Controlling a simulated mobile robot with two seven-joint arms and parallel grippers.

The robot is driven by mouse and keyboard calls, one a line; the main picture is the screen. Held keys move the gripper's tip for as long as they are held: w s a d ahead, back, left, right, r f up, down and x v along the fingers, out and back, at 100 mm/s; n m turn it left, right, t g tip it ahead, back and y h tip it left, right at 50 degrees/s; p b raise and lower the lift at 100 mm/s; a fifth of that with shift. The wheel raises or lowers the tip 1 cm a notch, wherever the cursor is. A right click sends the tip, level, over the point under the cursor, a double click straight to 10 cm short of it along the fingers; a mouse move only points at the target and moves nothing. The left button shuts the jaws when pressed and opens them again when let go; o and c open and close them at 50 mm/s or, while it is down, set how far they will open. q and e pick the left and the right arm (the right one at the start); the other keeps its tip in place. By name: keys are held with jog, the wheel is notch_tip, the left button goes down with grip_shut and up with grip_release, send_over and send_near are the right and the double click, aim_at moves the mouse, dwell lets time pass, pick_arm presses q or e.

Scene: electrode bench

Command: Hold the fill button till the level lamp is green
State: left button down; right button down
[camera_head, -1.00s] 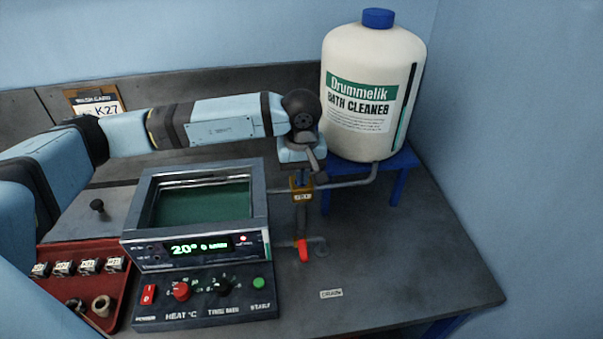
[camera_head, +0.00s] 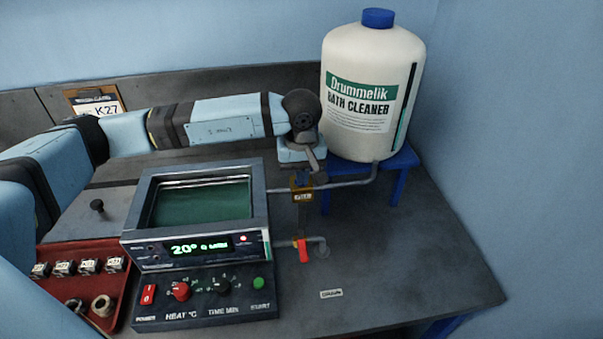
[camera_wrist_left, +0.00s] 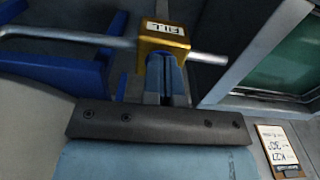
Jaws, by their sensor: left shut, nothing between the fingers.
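The yellow fill block (camera_head: 302,195), marked FILL, sits on the pipe between the bath and the cleaner jug. It also shows in the left wrist view (camera_wrist_left: 165,38). My left gripper (camera_head: 308,178) points down above it, shut and empty. In the left wrist view its fingertips (camera_wrist_left: 163,58) meet the block's edge; they hide the button, and I cannot tell whether it is pressed. The bath (camera_head: 256,208) holds green liquid. A small lamp (camera_head: 243,239) on its front panel glows red; its label is too small to read. My right gripper is not in view.
The white cleaner jug (camera_head: 345,70) stands on a blue stand (camera_head: 400,162) close behind my gripper. A red-handled drain valve (camera_head: 303,251) is below the fill block. A red tray (camera_head: 112,320) with small parts lies at left. The bench's right side is clear.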

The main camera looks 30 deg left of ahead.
pick_arm(q)
jog(key=shift+s+f, duration=0.25)
jog(key=shift+f, duration=0.2)
dwell(0.3)
jog(key=r, duration=0.1)
jog(key=r+p, duration=0.1)
jog(key=r, duration=0.3)
jog(key=shift+w+r, duration=0.1)
jog(key=shift+w, duration=0.2)
notch_tip(320, 180, up, 10)
jog(key=b, duration=0.1)
jog(key=shift+b, duration=0.4)
dwell(0.5)
